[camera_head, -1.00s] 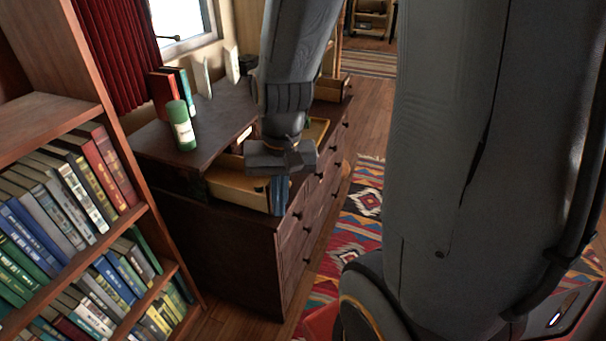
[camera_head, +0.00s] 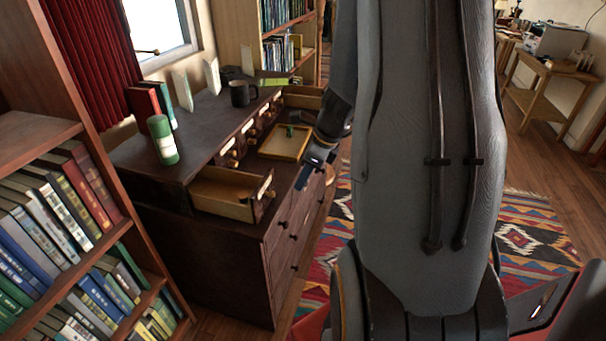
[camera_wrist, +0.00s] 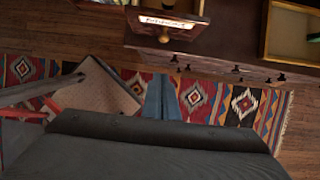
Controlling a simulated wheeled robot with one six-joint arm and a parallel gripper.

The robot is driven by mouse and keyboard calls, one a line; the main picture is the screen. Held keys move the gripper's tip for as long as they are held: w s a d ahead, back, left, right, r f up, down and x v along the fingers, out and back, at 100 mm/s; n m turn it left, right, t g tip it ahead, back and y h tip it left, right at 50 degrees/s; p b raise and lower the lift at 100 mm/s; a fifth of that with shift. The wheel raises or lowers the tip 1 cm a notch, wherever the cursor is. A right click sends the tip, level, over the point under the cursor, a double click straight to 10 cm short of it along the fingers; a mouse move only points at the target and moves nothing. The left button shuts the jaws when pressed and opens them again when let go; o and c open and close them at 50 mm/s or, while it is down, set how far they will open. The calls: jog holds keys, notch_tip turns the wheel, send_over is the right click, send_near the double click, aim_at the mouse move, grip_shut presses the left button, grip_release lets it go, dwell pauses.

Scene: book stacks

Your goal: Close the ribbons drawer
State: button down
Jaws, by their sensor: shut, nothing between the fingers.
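A small wooden drawer (camera_head: 222,200) stands pulled out at the near end of the dark cabinet's upper unit. Its front has a pale label and a knob, and this front (camera_wrist: 166,20) also shows at the top of the wrist view. The label is too small to read for certain. A second drawer (camera_head: 302,97) stands open at the far end; its label is hidden. My gripper (camera_head: 301,183) is shut and empty, to the right of the near drawer and apart from it, by the cabinet's front edge. Its fingers (camera_wrist: 161,100) show over the rug in the wrist view.
A shallow wooden tray (camera_head: 270,152) lies on the cabinet top between the open drawers. A green cylinder (camera_head: 162,141), books and a dark mug (camera_head: 242,94) stand on the upper unit. A bookshelf (camera_head: 100,190) is close on the left. The patterned rug (camera_head: 535,230) covers open floor.

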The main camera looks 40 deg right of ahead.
jog(key=w+a+f, duration=0.3)
jog(key=w+f, duration=0.1)
jog(key=shift+w+a+f+p, duration=0.35)
jog(key=shift+f+p, duration=0.05)
jog(key=shift+p, duration=0.05)
